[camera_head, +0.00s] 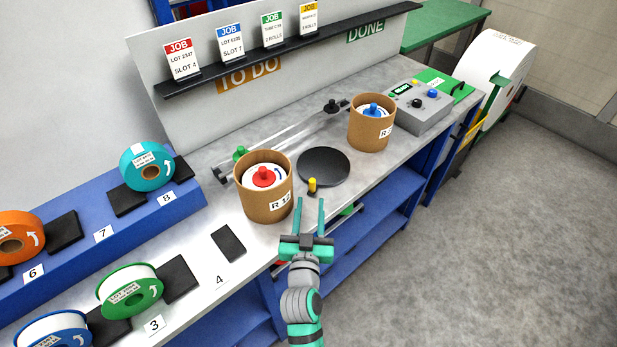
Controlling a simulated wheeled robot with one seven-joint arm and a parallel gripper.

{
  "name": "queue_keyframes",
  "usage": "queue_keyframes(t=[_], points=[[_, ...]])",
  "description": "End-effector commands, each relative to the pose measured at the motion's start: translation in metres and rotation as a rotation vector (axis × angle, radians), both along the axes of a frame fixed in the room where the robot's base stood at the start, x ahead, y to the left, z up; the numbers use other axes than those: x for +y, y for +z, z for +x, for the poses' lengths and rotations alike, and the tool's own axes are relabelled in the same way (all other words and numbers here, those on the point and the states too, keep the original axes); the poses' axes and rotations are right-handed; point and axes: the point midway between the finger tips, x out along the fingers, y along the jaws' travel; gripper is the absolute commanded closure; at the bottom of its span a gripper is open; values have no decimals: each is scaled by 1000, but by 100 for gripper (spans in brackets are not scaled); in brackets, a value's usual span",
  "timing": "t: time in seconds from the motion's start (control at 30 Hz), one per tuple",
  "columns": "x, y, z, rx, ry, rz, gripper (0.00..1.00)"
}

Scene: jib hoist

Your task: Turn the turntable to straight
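The turntable appears to be the round black disc (326,162) lying flat on the grey bench, between two brown tubs. It is bare on top. A small yellow-topped peg (312,185) stands at its near-left edge; I cannot tell whether it is fixed to the disc. My gripper (309,205) is in front of the disc at the bench's front edge. Its two teal fingers are apart, point toward the peg and hold nothing. I see no clear mark on the disc showing its angle.
A tub with a red-knobbed roll (267,203) stands close left of my gripper. A tub with a blue-knobbed roll (369,132) stands behind right. A rail (280,137) runs behind the disc. A grey control box (419,108) is farther right. Open floor lies right of the bench.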

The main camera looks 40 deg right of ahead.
Motion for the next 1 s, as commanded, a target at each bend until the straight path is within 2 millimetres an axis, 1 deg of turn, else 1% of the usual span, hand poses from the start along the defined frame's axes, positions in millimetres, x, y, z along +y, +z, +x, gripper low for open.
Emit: queue_keyframes(t=[0.3, 0.5, 0.7, 1.0], points=[[-24, 1, 44, -4, 15, 0, 65], [-47, 1, 64, -2, 8, -1, 65], [-61, 0, 73, -1, 2, -1, 65], [-64, 0, 76, -1, 2, -1, 65]])
